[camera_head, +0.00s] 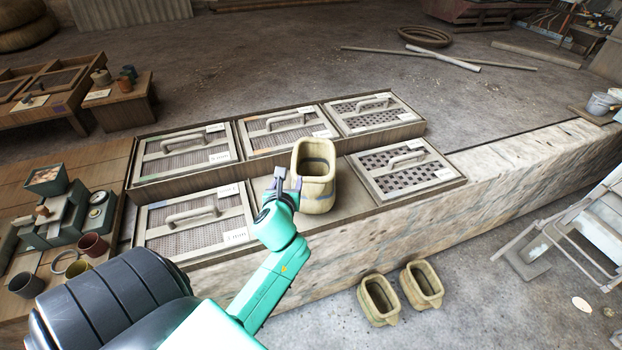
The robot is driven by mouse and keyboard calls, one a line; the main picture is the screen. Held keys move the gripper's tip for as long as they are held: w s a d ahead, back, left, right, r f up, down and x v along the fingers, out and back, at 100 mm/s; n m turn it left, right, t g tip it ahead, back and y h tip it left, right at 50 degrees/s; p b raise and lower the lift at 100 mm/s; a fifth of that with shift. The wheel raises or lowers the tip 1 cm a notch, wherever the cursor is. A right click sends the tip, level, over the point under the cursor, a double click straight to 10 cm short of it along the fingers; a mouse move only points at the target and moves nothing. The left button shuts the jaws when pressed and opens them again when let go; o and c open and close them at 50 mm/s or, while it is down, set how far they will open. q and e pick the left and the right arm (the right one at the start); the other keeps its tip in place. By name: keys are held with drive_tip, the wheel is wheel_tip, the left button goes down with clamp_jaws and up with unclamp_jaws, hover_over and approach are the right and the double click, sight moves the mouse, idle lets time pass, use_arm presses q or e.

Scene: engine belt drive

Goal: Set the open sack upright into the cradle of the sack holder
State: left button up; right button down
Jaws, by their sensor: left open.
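A tan open sack (318,195) stands upright with its mouth up, in the gap between the framed sieves on the stone bench. My left gripper (288,184) is open at the sack's left side, its fingers close to the near left wall. I cannot tell whether they touch it or have the wall between them. Two similar open sacks, a left one (378,300) and a right one (423,285), stand on the floor in front of the bench. No sack holder is clearly recognisable; a grey slatted frame (553,237) stands at the right edge, partly cut off. My right gripper is not in view.
Sieves with handles surround the sack, including one to its right (405,167) and one to its left (192,222). A balance scale (62,212) and cups stand at left. The stone bench top (530,155) is bare toward the right.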

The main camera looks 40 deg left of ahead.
sight(293, 166)
use_arm(q)
drive_tip(key=x, duration=1.3)
drive_tip(key=shift+d, duration=0.1)
drive_tip(key=shift+s+r, duration=0.1)
drive_tip(key=c, duration=0.4)
clamp_jaws()
